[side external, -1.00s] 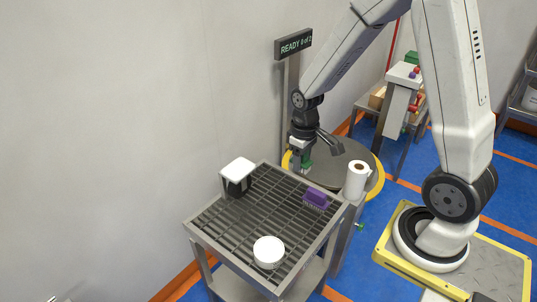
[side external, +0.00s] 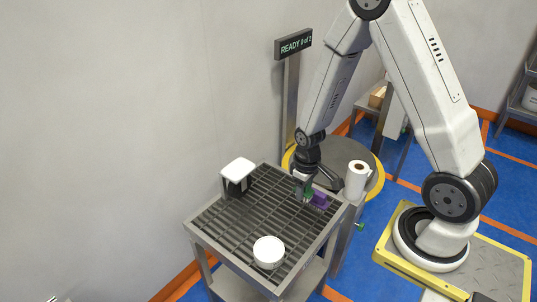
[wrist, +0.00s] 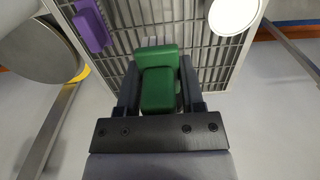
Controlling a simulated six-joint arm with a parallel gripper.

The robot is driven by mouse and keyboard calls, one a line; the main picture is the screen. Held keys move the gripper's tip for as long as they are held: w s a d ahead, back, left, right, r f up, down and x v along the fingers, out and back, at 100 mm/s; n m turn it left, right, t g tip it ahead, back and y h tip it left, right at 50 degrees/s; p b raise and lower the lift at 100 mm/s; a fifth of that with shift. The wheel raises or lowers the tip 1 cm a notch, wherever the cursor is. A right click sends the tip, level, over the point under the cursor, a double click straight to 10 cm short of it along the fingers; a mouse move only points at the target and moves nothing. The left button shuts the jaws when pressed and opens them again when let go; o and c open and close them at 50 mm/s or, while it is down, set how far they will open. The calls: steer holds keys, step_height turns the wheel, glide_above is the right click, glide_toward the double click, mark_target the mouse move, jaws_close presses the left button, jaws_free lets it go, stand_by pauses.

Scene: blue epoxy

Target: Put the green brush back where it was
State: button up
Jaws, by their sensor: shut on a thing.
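My gripper (side external: 303,193) is over the slatted grate of the metal cart (side external: 232,222), pointing down. It is shut on the green brush (wrist: 160,62), whose block sits between the two fingers (wrist: 158,95) in the wrist view. In the side view the brush is mostly hidden by the gripper, with a bit of green (side external: 308,192) showing. A purple brush (side external: 320,200) lies on the grate just right of my gripper; it also shows in the wrist view (wrist: 91,25). I cannot tell whether the green brush touches the grate.
A white round tub (side external: 268,252) stands at the cart's near end. A black item with a white top (side external: 238,170) stands at the left edge. A white paper roll (side external: 357,180) stands right of the cart. The middle of the grate is clear.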

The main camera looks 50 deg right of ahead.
glide_above(299, 233)
step_height(299, 233, down, 8)
steer(key=shift+f, duration=0.25)
steer(key=shift+f, duration=0.1)
steer(key=shift+f, duration=2.1)
steer(key=shift+f, duration=1.8)
steer(key=shift+f, duration=0.1)
steer(key=o, duration=1.1)
steer(key=shift+o, duration=0.2)
